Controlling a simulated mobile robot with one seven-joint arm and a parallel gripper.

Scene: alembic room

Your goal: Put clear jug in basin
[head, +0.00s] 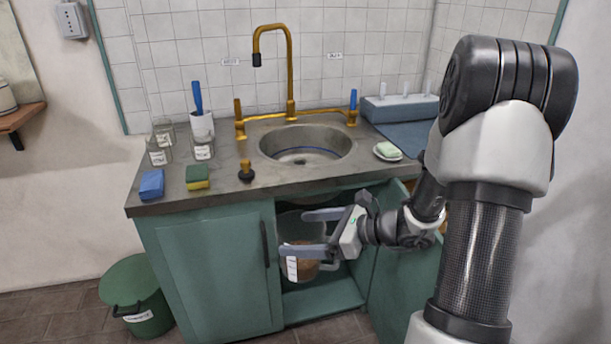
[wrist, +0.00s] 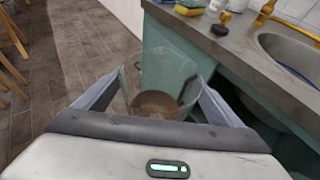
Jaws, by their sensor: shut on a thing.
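The clear jug (head: 303,263) is see-through, with a white marked strip on its side and something brown showing in or through its lower part. My gripper (head: 294,232) is shut on the jug in front of the open lower cupboard, below the counter. In the wrist view the jug (wrist: 155,104) stands between the two fingers of my gripper (wrist: 160,84). The fingers hide part of the jug in the head view. The basin (head: 330,150) is a round metal sink set in the counter, above and behind my gripper. A blue ring shows inside it.
A brass tap (head: 290,75) arches over the basin. The counter (head: 225,180) holds jars (head: 158,153), a blue sponge (head: 152,184), a green-and-yellow sponge (head: 197,177), a dark-and-brass knob (head: 246,171) and a soap dish (head: 388,152). The cupboard door (head: 405,265) stands open at right.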

